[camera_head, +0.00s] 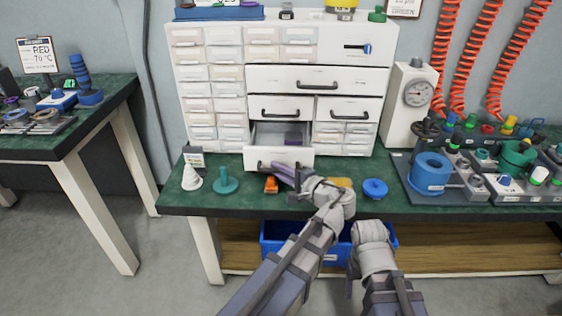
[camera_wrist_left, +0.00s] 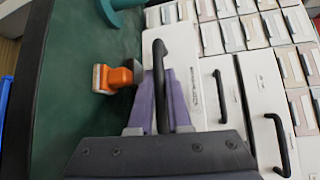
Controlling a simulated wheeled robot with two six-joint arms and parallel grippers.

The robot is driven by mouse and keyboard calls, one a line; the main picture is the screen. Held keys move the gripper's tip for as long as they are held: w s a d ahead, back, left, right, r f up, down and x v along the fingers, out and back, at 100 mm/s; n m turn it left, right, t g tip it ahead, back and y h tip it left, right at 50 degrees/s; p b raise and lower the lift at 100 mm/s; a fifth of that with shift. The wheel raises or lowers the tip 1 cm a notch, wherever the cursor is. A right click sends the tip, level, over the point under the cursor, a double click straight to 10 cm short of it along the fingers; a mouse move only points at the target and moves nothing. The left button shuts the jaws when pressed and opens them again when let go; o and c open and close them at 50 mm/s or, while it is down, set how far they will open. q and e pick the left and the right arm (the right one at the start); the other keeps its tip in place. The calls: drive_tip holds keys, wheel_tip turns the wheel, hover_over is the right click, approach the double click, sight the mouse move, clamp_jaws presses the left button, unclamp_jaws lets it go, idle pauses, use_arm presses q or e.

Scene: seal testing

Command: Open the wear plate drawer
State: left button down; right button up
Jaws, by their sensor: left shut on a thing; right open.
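The white drawer (camera_head: 262,153) in the lower middle of the cabinet stands pulled out, and a dark purple item (camera_head: 292,138) shows inside it. In the left wrist view, the purple fingers of my left gripper (camera_wrist_left: 162,105) are shut on the drawer's black bar handle (camera_wrist_left: 159,70). My right gripper (camera_head: 354,276) is low in front of the bench, away from the drawer; its fingers are mostly hidden by its own wrist.
The white cabinet (camera_head: 325,75) has several other drawers, all shut. An orange part (camera_head: 271,184), which also shows in the wrist view (camera_wrist_left: 114,77), lies close by the drawer. A green stand (camera_head: 225,183), white cone (camera_head: 191,178) and blue part (camera_head: 375,188) are on the green bench.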

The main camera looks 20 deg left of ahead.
use_arm(q)
drive_tip(key=shift+s+d, duration=0.2)
drive_tip(key=shift+s, duration=0.5)
drive_tip(key=shift+s+d, duration=0.2)
drive_tip(key=shift+s, duration=0.5)
drive_tip(key=c, duration=0.9)
unclamp_jaws()
drive_tip(key=shift+o, duration=0.2)
